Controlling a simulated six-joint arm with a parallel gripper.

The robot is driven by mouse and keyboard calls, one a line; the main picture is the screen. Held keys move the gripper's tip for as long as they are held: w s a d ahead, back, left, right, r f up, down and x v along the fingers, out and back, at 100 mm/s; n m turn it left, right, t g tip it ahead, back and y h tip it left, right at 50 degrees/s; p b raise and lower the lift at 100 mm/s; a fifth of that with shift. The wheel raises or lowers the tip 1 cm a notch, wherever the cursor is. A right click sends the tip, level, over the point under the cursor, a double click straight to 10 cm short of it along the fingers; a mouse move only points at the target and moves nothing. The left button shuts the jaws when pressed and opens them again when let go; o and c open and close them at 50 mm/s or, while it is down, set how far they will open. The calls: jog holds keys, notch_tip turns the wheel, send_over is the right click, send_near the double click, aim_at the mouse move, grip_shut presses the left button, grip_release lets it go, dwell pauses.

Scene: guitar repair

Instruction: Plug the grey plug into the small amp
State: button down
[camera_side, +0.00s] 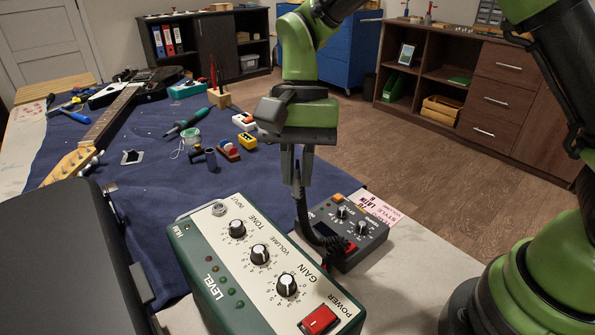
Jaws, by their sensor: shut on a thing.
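The small amp (270,262) is a green box with a cream top panel, standing at the front centre. Its top has several knobs, a red power switch and a round metal jack (219,209) at the far left corner marked INPUT. My gripper (298,180) points down behind the amp, to the right of the jack and apart from it. Its fingers are shut on the grey plug (298,186), which is mostly hidden between them. A black cable (303,222) hangs from there and curves down behind the amp.
A dark pedal box (347,232) with knobs stands right behind the amp. A dark case (70,265) fills the lower left. A guitar (110,115), a screwdriver (187,122) and small parts lie on the blue mat (165,205). The pale table top at right is mostly clear.

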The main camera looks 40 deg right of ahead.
jog(key=w+a+r+m+t, duration=0.3)
jog(key=w+a+r+m, duration=0.2)
jog(key=a+r+m, duration=0.5)
jog(key=shift+w+d+f+m+y, duration=0.15)
jog(key=shift+f+m, duration=0.2)
jog(key=shift+f, duration=0.95)
jog(key=shift+s+d+f+m+y, duration=0.1)
jog(key=shift+f+m, duration=0.2)
jog(key=shift+f, duration=0.95)
jog(key=shift+w+d+f+m+y, duration=0.15)
jog(key=shift+f+m, duration=0.2)
jog(key=shift+f, duration=0.95)
jog(key=shift+d+x, duration=0.15)
jog(key=shift+x, duration=0.55)
jog(key=shift+d+x, duration=0.15)
jog(key=shift+x, duration=0.55)
dwell(0.5)
jog(key=shift+s+f, duration=0.1)
jog(key=shift+s, duration=0.05)
jog(key=c, duration=0.6)
grip_release()
